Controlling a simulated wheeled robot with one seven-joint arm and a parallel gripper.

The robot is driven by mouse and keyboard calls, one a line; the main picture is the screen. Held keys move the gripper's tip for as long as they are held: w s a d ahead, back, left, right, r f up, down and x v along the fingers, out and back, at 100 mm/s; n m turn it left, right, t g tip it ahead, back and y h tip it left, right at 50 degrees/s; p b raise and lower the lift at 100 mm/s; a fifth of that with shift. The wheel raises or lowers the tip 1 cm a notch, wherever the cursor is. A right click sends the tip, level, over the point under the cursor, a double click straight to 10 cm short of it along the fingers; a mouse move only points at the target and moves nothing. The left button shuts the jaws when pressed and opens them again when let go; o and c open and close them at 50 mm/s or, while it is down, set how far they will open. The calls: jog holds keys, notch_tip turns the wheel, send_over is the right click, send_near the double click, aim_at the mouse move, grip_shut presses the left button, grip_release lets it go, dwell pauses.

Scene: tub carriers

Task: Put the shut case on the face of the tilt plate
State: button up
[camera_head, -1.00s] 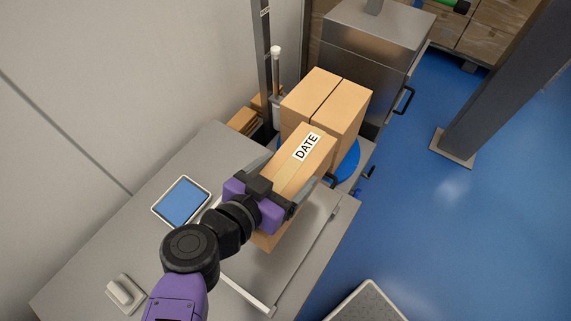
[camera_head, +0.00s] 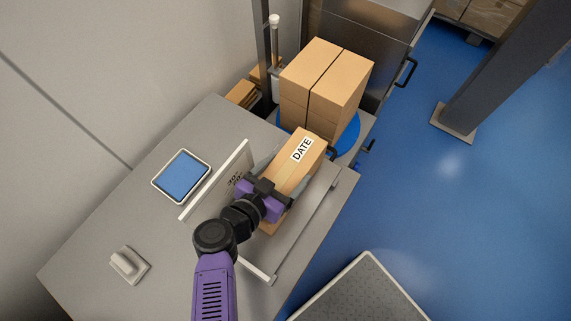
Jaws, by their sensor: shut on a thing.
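The shut case (camera_head: 290,168) is a long brown cardboard box with a white DATE label on its top. My gripper (camera_head: 283,180), purple and black, is shut across the case, one finger along each long side. The case is over the tilt plate (camera_head: 275,249), a grey plate on the table with a pale bar at its near end and a rail along its right side. A pale upright panel (camera_head: 216,181) with dark print stands left of the case. The case hides much of the plate, and I cannot tell whether they touch.
Two stacked-up cardboard box columns (camera_head: 327,80) stand on a blue round base (camera_head: 348,137) just beyond the case. A blue-screened tablet (camera_head: 182,176) and a small grey device (camera_head: 129,265) lie on the table (camera_head: 100,235). Blue floor (camera_head: 440,190) lies open at right.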

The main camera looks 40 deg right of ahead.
jog(key=shift+f, duration=0.25)
jog(key=o, duration=2)
jog(key=shift+f, duration=0.2)
jog(key=b+v, duration=0.2)
jog(key=v, duration=0.8)
jog(key=shift+s+a+r, duration=0.1)
jog(key=shift+a+r, duration=0.05)
jog(key=shift+a, duration=0.05)
jog(key=shift+v, duration=0.8)
